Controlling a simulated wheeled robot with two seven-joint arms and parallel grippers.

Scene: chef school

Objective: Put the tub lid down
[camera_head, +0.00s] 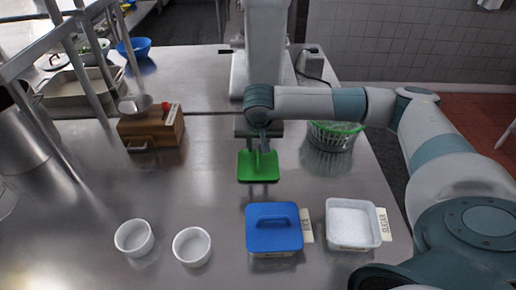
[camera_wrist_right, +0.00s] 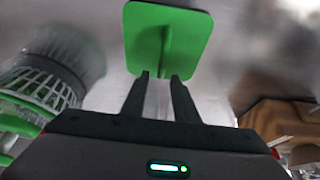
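The green tub lid (camera_head: 246,168) is over the middle of the steel worktop, below my right gripper (camera_head: 262,148). In the right wrist view, the fingers (camera_wrist_right: 160,85) are on either side of the raised handle of the lid (camera_wrist_right: 190,40). The lid is sharp there while the background is blurred, so it appears held. Its exact height over the worktop is hard to tell. An open white tub (camera_head: 353,224) labelled SUGAR stands front right. A second tub with a blue lid (camera_head: 262,238) stands to its left. My left gripper is not in view.
Two white bowls (camera_head: 134,238) (camera_head: 192,246) stand front left. A green-rimmed basket (camera_head: 333,135) is right of the lid. A wooden box (camera_head: 150,130) with a metal bowl stands left. A tall white appliance (camera_head: 265,45) is behind. Worktop around the lid is clear.

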